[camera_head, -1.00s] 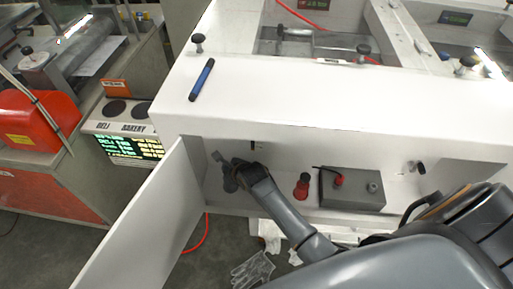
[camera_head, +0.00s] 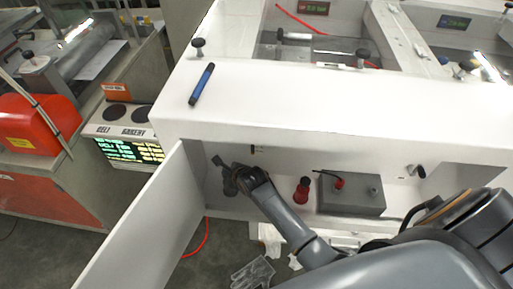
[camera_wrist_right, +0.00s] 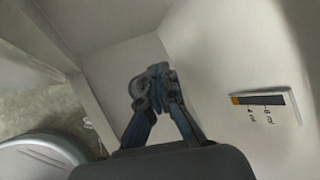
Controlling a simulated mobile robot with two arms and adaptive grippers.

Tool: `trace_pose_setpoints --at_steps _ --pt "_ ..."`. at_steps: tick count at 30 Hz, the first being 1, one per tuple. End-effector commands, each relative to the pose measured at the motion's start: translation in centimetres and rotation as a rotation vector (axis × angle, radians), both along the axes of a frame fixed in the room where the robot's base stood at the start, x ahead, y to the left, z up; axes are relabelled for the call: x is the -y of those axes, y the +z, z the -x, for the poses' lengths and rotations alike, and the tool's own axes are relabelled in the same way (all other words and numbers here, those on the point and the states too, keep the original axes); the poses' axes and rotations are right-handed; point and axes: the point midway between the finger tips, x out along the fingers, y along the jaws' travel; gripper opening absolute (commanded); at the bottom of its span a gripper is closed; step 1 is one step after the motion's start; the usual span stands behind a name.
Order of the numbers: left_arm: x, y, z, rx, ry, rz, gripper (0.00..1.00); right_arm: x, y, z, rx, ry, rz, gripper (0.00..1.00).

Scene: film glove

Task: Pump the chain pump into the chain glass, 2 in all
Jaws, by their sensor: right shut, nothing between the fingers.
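My right gripper (camera_head: 223,173) is inside the open compartment of the white machine, near the compartment's left end, next to the open door. In the right wrist view its fingers (camera_wrist_right: 156,88) are shut with nothing between them, in front of a pale wall. I cannot tell for sure which parts are the chain pump and the chain glass. A red fitting (camera_head: 302,190) stands to the right of my right arm. Next to it is a grey box (camera_head: 349,196) with a red cap and a round knob on top. My left gripper is not in view.
The open white door (camera_head: 140,226) stands left of my right gripper. A small label plate (camera_wrist_right: 264,106) is on the wall in the right wrist view. A blue marker (camera_head: 202,84) lies on the machine top. A clear glove (camera_head: 253,273) lies on the floor.

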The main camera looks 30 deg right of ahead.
Motion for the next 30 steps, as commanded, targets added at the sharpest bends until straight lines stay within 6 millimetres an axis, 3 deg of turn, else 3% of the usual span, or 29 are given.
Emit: trace_pose_setpoints --at_steps 30 --pt "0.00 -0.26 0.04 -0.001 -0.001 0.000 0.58 0.05 -1.08 0.09 -0.003 -0.001 0.001 0.00"
